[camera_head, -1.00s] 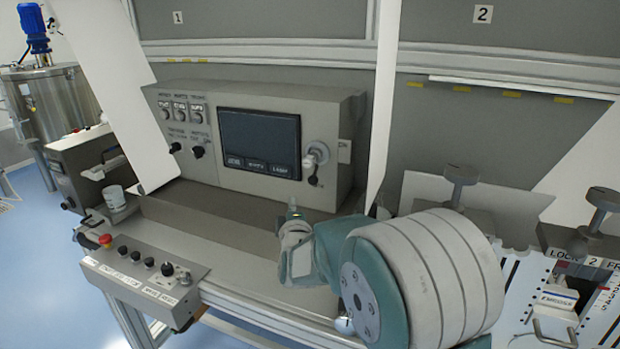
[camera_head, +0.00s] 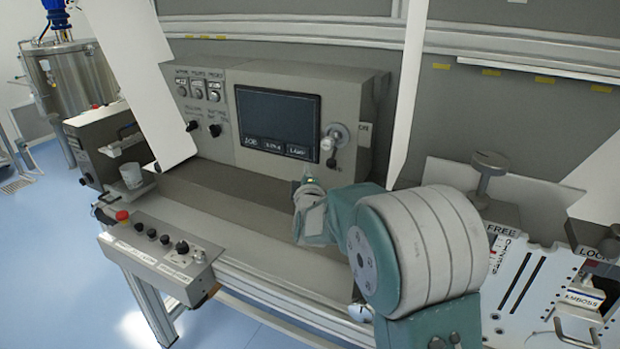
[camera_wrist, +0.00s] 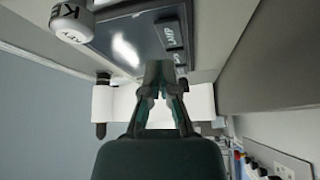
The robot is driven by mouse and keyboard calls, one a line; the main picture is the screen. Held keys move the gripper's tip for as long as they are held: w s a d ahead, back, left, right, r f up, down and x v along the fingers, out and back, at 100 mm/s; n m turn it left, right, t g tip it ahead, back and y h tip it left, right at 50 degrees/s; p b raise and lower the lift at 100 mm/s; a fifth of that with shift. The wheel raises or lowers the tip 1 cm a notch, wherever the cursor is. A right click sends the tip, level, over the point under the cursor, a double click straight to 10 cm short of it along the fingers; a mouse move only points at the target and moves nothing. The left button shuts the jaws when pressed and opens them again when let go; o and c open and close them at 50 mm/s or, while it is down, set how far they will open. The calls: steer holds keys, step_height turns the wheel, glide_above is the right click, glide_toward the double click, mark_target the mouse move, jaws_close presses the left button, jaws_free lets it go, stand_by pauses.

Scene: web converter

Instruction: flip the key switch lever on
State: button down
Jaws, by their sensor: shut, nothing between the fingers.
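The key switch (camera_head: 336,137) is a pale round knob on the right of the grey control panel, beside the dark screen. A short dark lever (camera_head: 331,161) hangs below it. In the wrist view, a white cylinder lettered KEY (camera_wrist: 70,22) stands at the upper left, cut by the frame edge. My gripper (camera_head: 306,176) is in front of the panel, below and left of the key switch and apart from it. Its dark fingers (camera_wrist: 159,72) are together with nothing between them. The fingers' exact gap to the panel is unclear.
The screen (camera_head: 277,119) has LAMP and other labels along its bottom. Several knobs (camera_head: 198,92) are at its left. A console with a red emergency button (camera_head: 122,216) stands at the front left. A white partition (camera_head: 408,95) rises right of the panel.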

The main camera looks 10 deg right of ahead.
steer(key=w, duration=0.4)
steer(key=shift+w+d+r, duration=0.15)
steer(key=shift+w+r, duration=0.1)
steer(key=shift+w, duration=0.15)
steer(key=shift+w+d, duration=0.2)
steer(key=shift+w, duration=0.1)
steer(key=shift+s+d+f, duration=0.2)
steer(key=shift+s+d, duration=0.25)
steer(key=shift+d, duration=0.4)
steer(key=shift+s+d+f, duration=0.15)
steer(key=shift+s+d, duration=0.3)
steer(key=shift+d, duration=0.4)
